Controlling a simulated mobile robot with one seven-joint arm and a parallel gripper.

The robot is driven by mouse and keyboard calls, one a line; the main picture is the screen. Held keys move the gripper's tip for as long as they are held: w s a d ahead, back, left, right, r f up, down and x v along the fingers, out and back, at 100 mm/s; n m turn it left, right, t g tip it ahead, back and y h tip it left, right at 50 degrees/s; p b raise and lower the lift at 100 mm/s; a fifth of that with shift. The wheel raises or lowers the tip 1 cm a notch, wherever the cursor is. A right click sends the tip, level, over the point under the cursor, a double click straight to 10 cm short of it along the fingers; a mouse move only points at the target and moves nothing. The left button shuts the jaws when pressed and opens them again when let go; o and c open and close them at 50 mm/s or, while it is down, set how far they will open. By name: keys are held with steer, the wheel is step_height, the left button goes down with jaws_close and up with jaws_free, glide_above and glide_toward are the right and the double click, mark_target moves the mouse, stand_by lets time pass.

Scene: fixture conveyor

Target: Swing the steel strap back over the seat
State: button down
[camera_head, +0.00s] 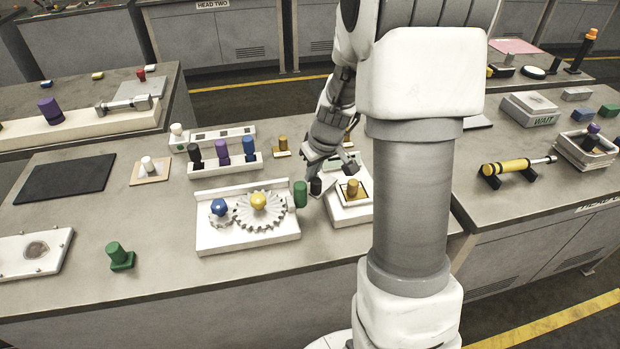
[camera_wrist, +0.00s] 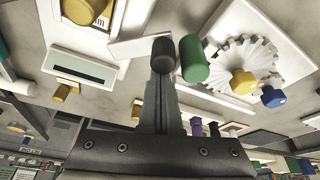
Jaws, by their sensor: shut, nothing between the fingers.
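A pale flat strap (camera_wrist: 132,49) sticks out beside the fixture block (camera_head: 350,211) in the wrist view. A dark upright knob (camera_head: 316,187) stands at its outer end and also shows in the wrist view (camera_wrist: 163,52). The seat (camera_head: 344,201) is a framed square on the block with a brass peg (camera_head: 352,188) in it, and the strap lies to one side of it. My gripper (camera_wrist: 162,80) is shut and empty, with its fingertips right at the dark knob. I cannot tell whether they touch it. In the head view my wrist partly hides the block's rear.
A green cylinder (camera_head: 300,193) stands close beside the knob, at the edge of a white gear plate (camera_head: 247,240) with a large gear (camera_head: 258,213). A rack with several coloured pegs (camera_head: 221,164) stands behind. The bench front is mostly clear.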

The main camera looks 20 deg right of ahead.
steer(key=n+b, duration=0.1)
steer(key=b, duration=0.1)
steer(key=s+n+b, duration=0.1)
steer(key=b, duration=0.1)
steer(key=shift+s+d+f+y, duration=0.2)
steer(key=shift+d+f+y, duration=0.1)
steer(key=shift+f+y, duration=0.1)
steer(key=s+n+b, duration=0.1)
steer(key=n, duration=0.1)
steer(key=s+d+n+g+y+b, duration=0.1)
steer(key=n, duration=0.1)
steer(key=s+d+n+b, duration=0.1)
steer(key=n+b, duration=0.1)
steer(key=shift+d+r+n+g+y, duration=0.25)
steer(key=shift+r+n+g+y, duration=0.05)
steer(key=shift+n, duration=0.1)
steer(key=shift+s+d, duration=0.2)
steer(key=shift+d, duration=0.05)
steer(key=shift+d+b, duration=0.15)
steer(key=shift+b, duration=0.15)
